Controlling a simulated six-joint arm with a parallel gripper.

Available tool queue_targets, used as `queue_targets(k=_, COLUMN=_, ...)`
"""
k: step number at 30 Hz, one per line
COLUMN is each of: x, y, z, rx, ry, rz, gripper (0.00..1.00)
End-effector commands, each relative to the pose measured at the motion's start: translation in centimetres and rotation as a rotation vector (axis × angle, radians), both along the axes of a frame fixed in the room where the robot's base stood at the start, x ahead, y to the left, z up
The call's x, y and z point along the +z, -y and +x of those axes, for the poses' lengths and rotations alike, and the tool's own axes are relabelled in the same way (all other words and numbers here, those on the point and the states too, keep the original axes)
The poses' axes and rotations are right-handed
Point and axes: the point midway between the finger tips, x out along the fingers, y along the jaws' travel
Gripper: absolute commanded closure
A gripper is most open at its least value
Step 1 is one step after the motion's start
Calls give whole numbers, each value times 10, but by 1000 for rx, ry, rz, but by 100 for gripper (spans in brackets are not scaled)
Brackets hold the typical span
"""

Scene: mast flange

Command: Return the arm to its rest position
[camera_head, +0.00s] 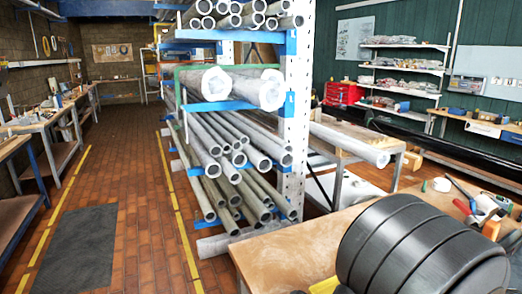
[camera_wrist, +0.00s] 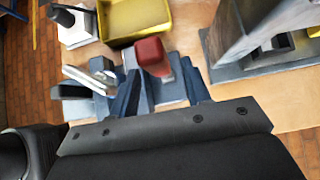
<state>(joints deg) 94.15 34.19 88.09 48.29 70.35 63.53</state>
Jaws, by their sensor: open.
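In the wrist view, the dark bolted body of my gripper (camera_wrist: 160,97) fills the lower part. Its jaws are open, with blue-grey finger-like parts reaching forward above a wooden bench top (camera_wrist: 190,28). A red block-like piece (camera_wrist: 152,56) shows between or just beyond them; I cannot tell whether it touches either one. I see nothing clearly held. In the head view my gripper is not visible. A large dark ribbed shape at the lower right there covers part of the bench.
In the wrist view, a yellow tray (camera_wrist: 118,42) lies at the top, and a tall grey metal piece (camera_wrist: 237,28) stands at the right. In the head view, a pipe rack (camera_head: 297,110) stands in the middle, and small tools lie at the bench's right.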

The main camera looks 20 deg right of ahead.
Motion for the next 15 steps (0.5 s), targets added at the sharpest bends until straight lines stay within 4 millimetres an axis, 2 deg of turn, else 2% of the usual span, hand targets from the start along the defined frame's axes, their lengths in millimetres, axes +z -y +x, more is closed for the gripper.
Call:
queue_targets(k=7, x=-10, y=0, z=-26, rx=-7, ry=223, rz=4, gripper=56)
queue_targets(k=15, x=-22, y=0, z=-44, rx=-3, ry=433, rz=4, gripper=56)
